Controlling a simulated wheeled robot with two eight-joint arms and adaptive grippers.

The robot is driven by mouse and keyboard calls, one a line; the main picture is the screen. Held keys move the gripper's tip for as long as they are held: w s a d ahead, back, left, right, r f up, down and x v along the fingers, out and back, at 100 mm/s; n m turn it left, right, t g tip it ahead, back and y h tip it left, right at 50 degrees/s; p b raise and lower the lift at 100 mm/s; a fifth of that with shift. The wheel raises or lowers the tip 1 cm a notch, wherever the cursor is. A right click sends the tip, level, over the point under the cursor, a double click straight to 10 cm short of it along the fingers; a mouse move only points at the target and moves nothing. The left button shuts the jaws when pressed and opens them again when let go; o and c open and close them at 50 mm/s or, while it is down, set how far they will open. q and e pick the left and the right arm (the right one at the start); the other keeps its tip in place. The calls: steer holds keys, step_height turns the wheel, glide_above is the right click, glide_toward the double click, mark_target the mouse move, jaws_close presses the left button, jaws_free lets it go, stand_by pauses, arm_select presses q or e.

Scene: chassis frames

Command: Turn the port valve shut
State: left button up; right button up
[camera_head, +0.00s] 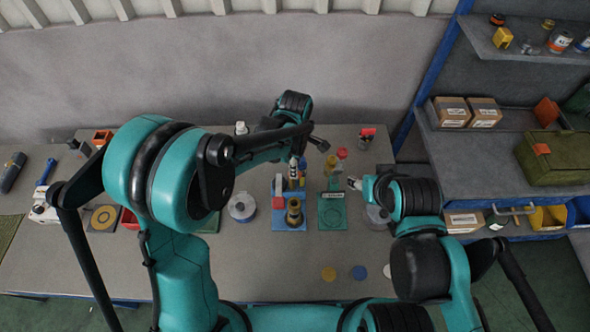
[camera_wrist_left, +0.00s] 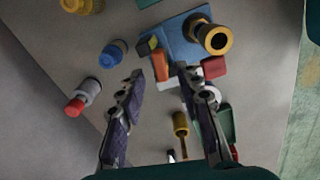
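A blue base plate (camera_head: 290,224) on the table carries a brass, ring-topped cylinder (camera_head: 294,211); I cannot tell for sure whether this is the port valve. In the head view my left arm hides part of that area. My right gripper (camera_head: 355,183) is beside a green plate (camera_head: 332,212); its fingers are too small to read.
A round silver part (camera_head: 242,206) lies left of the blue base. Several coloured discs (camera_head: 358,273) lie near the table's front. A red-capped bottle (camera_head: 366,138) stands at the back right. Shelves (camera_head: 500,146) with boxes stand at the right. The table's front middle is mostly clear.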

arm_select(q)
steer(key=shift+f, duration=1.65)
jaws_close()
